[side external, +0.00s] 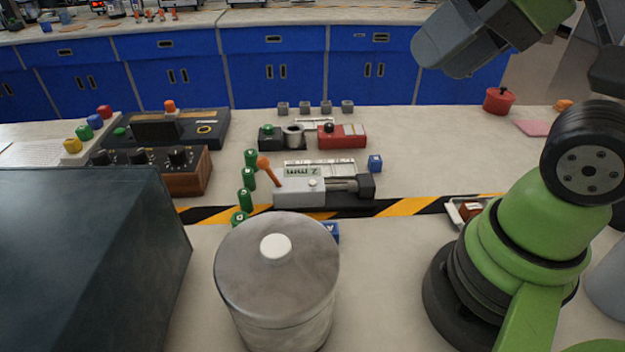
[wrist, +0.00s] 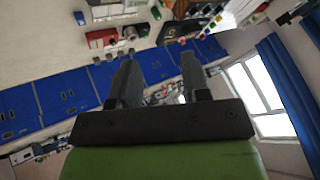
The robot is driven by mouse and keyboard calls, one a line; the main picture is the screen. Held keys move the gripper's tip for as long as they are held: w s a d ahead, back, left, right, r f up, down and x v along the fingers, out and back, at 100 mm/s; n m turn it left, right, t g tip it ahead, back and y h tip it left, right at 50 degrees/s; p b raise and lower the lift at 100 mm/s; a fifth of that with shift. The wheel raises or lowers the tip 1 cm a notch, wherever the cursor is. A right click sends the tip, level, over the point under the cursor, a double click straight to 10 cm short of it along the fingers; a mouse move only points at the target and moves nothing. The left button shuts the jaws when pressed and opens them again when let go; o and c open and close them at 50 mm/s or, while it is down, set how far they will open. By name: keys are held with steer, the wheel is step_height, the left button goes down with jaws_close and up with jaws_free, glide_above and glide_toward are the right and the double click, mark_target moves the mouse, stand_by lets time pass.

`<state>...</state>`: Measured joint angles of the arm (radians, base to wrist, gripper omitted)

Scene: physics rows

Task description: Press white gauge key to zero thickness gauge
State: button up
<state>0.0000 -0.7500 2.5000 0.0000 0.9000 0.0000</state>
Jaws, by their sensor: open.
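The thickness gauge (side external: 300,192) is a light grey block with an orange lever and a dark clamp end, on the bench beyond the striped tape. Its small white key (side external: 313,183) sits on top of the block. In the wrist view my gripper (wrist: 158,68) shows two dark fingers spread apart with nothing between them. It is well away from the gauge and tilted toward the cabinets and window. In the side view my arm rises at the right; I cannot make out the fingertips there.
A grey lidded canister (side external: 275,300) and a large dark box (side external: 80,260) stand in front. Green cylinders (side external: 247,200) flank the gauge's left.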

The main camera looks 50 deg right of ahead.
jaws_close()
stand_by(1.8)
